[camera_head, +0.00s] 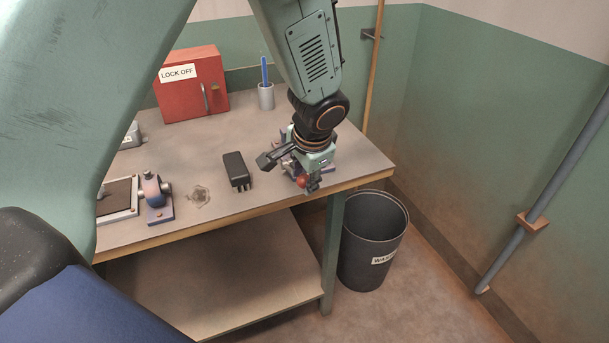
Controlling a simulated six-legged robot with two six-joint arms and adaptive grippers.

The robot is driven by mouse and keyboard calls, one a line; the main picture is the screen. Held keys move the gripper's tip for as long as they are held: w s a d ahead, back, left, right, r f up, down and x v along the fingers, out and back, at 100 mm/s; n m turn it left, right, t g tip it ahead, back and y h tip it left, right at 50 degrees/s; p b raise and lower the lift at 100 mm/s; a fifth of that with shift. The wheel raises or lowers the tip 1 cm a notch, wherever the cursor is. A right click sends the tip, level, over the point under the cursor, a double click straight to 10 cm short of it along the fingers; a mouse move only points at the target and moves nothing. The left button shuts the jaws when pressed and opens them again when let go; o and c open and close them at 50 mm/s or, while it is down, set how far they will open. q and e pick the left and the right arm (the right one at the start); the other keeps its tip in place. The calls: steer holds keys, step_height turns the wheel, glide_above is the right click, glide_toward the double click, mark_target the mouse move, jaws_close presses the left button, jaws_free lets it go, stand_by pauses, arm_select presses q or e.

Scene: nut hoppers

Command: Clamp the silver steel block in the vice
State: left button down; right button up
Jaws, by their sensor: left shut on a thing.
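The blue-purple vice (289,166) stands near the right front edge of the workbench, mostly hidden behind my gripper. My left gripper (308,185) is over the vice, pointing down. It is shut on a red ball knob (301,182) at the front of the vice, with its dark fingers close around the knob. The silver steel block cannot be made out; the gripper and wrist cover the vice jaws. My right gripper is not in view.
A dark waste bin (368,245) stands at the right.

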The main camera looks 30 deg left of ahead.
arm_select(q)
steer(key=shift+s+f, duration=0.5)
steer(key=shift+f, duration=0.25)
steer(key=shift+d, duration=0.1)
steer(key=c, duration=1.3)
jaws_free()
steer(key=shift+o, duration=1.4)
steer(key=shift+w+f, duration=0.15)
steer(key=shift+w, duration=0.1)
